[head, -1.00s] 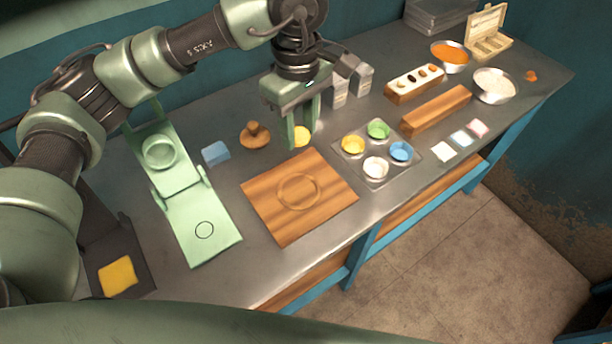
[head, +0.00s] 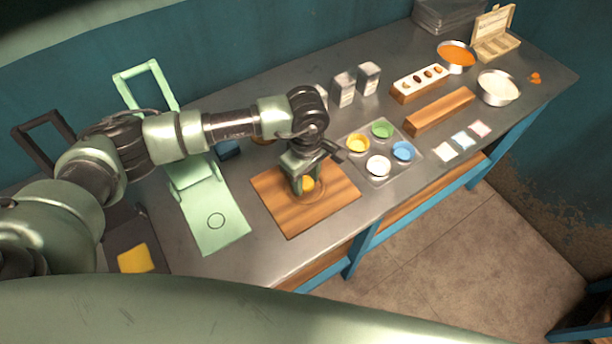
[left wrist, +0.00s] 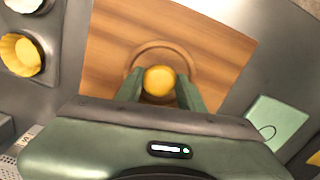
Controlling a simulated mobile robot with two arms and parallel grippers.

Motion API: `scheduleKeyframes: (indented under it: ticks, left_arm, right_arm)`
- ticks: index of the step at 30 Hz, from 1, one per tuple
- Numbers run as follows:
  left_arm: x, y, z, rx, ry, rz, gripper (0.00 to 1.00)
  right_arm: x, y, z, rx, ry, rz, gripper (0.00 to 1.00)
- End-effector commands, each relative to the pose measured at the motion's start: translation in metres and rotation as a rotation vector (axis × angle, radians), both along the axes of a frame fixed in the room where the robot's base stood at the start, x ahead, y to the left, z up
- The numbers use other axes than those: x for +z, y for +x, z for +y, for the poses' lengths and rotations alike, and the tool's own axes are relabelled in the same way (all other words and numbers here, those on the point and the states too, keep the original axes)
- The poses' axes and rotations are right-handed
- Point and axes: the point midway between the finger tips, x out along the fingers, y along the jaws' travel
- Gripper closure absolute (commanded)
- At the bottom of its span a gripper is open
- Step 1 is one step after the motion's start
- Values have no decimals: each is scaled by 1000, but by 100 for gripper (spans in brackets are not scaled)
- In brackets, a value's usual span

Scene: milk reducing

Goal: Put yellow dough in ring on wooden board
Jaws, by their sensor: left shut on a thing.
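The yellow dough (head: 308,184) is a small round ball. My left gripper (head: 303,186) is shut on it, over the wooden board (head: 278,205). In the left wrist view the dough (left wrist: 159,80) sits between the two green fingertips (left wrist: 160,88) and overlaps the ring (left wrist: 152,46) marked on the board (left wrist: 110,35). Part of the ring is hidden by the dough and fingers. I cannot tell whether the dough touches the board. The right gripper is not in view.
A light green press (head: 215,215) stands left of the board. A tray of coloured cups (head: 381,180) lies right of it. A yellow square (head: 135,258) lies on a dark plate at lower left. Grey cartons (head: 356,84) and a long wooden block (head: 440,110) stand farther back.

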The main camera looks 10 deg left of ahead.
Motion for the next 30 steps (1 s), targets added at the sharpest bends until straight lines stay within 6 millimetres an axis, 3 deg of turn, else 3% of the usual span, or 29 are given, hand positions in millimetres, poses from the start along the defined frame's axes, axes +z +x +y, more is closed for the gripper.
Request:
scheduleKeyframes:
  ticks: [12, 13, 15, 25, 30]
  left_arm:
    - [-7, 0, 0, 0, 0, -1, 100]
    - [-5, 1, 0, 0, 0, -1, 54]
    - [-5, 0, 0, 0, 0, -1, 40]
    - [-4, 0, 0, 0, 0, -1, 40]
    - [9, 2, 0, 0, -1, -4, 40]
  right_arm:
    - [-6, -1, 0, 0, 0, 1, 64]
    - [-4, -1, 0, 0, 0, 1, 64]
    - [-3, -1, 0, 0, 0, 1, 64]
    - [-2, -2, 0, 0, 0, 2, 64]
    - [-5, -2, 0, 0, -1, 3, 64]
